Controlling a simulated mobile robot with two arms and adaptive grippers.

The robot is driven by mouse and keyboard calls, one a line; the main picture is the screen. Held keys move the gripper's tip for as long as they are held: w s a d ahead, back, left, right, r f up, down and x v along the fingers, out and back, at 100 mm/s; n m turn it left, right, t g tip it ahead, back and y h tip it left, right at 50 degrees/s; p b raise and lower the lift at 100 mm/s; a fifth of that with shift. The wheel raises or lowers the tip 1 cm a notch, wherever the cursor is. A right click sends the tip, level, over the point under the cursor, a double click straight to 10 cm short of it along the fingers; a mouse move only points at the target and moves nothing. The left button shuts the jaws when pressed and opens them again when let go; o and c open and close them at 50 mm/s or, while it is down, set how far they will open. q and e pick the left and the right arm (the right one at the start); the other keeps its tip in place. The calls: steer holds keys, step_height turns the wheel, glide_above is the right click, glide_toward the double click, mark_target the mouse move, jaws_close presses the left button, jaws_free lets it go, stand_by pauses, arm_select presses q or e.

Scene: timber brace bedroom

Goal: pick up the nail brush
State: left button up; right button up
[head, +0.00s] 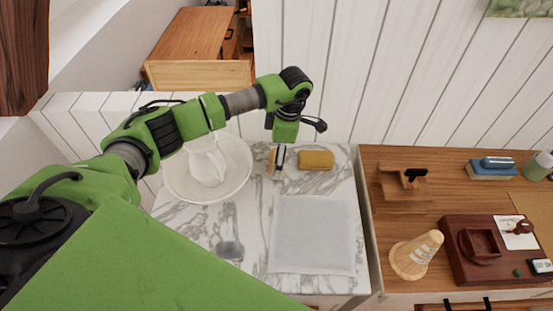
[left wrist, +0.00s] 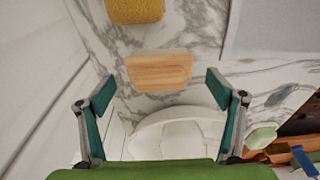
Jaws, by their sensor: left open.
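The nail brush is most likely the small pale wooden block (left wrist: 158,72) in the left wrist view, lying on the marble top. Its bristles are not visible. In the head view the brush (head: 272,166) is partly hidden by my gripper, just left of a yellow sponge (head: 316,160). My left gripper (left wrist: 160,91) is open, its two fingers on either side of the brush's line and the brush slightly beyond the fingertips, not held. In the head view the left gripper (head: 280,156) points down at the brush. My right gripper is not in view.
A white basin (head: 178,188) with a white pitcher (head: 206,162) stands left of the brush. A pale cloth (head: 312,235) lies in front, with a grey metallic item (head: 229,251) beside it. A white plank wall (head: 345,70) rises behind. A wooden desk (head: 385,222) at right holds several items.

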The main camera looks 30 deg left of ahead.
arm_select(q)
steer(key=shift+a+f, duration=0.1)
steer(key=shift+f, duration=0.75)
steer(key=c, duration=1.2)
steer(key=shift+c, duration=0.2)
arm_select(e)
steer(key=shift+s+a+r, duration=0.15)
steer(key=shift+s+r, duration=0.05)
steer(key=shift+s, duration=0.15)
arm_select(q)
steer(key=shift+r, duration=0.1)
steer(key=shift+r, duration=0.55)
steer(key=s+r, duration=0.1)
steer(key=r, duration=0.1)
steer(key=s+d+r+b, duration=0.1)
steer(key=r, duration=0.1)
steer(key=s+d+r+b, duration=0.1)
steer(key=r, duration=0.2)
steer(key=shift+s, duration=0.4)
steer(key=s+d+r+b, duration=0.2)
steer(key=s+d+r, duration=0.2)
steer(key=s, duration=0.4)
steer(key=shift+s+d+r, duration=0.3)
steer(key=shift+d+r, duration=0.05)
steer(key=shift+r, duration=0.05)
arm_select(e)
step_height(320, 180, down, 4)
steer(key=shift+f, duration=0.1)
